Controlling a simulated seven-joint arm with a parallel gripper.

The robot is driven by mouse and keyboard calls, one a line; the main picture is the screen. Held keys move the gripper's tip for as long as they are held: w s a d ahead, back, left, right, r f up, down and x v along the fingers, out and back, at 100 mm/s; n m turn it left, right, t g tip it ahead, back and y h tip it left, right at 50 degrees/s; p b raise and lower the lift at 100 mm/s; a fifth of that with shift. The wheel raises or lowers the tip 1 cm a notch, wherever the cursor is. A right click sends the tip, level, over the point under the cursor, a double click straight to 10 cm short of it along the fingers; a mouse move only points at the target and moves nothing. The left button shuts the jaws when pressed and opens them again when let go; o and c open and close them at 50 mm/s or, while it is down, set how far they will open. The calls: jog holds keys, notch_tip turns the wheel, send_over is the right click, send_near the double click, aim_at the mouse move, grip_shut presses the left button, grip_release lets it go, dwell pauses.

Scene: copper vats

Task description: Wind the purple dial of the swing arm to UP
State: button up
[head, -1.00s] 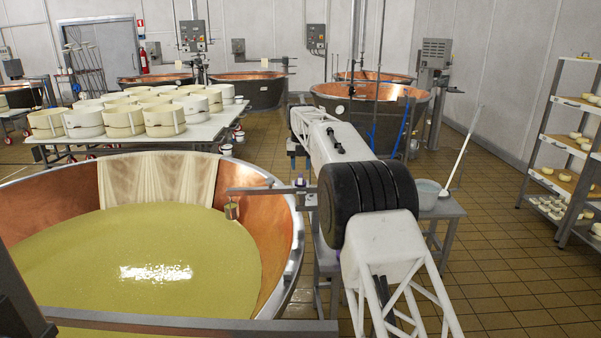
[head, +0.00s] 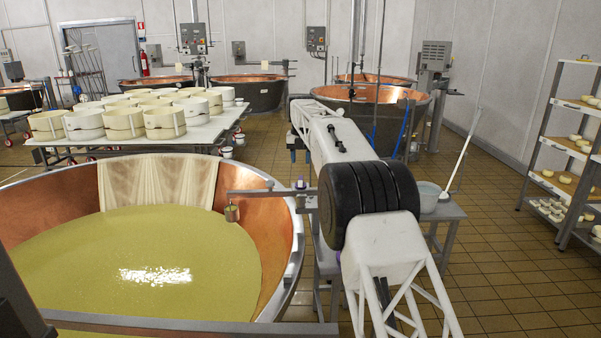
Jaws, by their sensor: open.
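The swing arm (head: 262,191) is a grey horizontal bar at the right rim of the large copper vat (head: 283,232). A small metal cup (head: 231,213) hangs from its left end over the yellow-green liquid. I see no contact with the dial.
A grey side table (head: 447,212) with a bucket (head: 428,196) stands right of my arm. A table (head: 205,135) of white cheese moulds is behind the vat. More copper vats (head: 372,95) stand further back. A shelf rack (head: 560,150) is at right; the floor before it is clear.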

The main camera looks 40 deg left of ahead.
jog(key=m, duration=0.4)
jog(key=shift+s, duration=0.1)
jog(key=m, duration=0.4)
jog(key=shift+s+d+m+t+y, duration=0.1)
jog(key=shift+d+m+t+y, duration=0.05)
jog(key=shift+m+t+y, duration=0.2)
jog(key=m, duration=0.4)
jog(key=shift+s+d+f, duration=0.1)
jog(key=shift+d, duration=0.05)
jog(key=m, duration=0.3)
jog(key=m+t, duration=0.1)
jog(key=m, duration=0.1)
jog(key=shift+s+d+y, duration=0.2)
jog(key=shift+s+y, duration=0.05)
jog(key=shift+y, duration=0.1)
jog(key=m, duration=0.4)
jog(key=shift+s+d, duration=0.15)
jog(key=shift+d, duration=0.05)
jog(key=m, duration=0.4)
jog(key=shift+s+d+f+m+t+y, duration=0.1)
jog(key=shift+s+d+m+t+y, duration=0.15)
jog(key=shift+t+y, duration=0.1)
jog(key=m, duration=0.6)
jog(key=s+d+m, duration=0.1)
jog(key=m, duration=0.2)
jog(key=shift+s+t+y, duration=0.1)
jog(key=shift+t+y, duration=0.2)
jog(key=shift+y, duration=0.05)
jog(key=shift+f, duration=0.2)
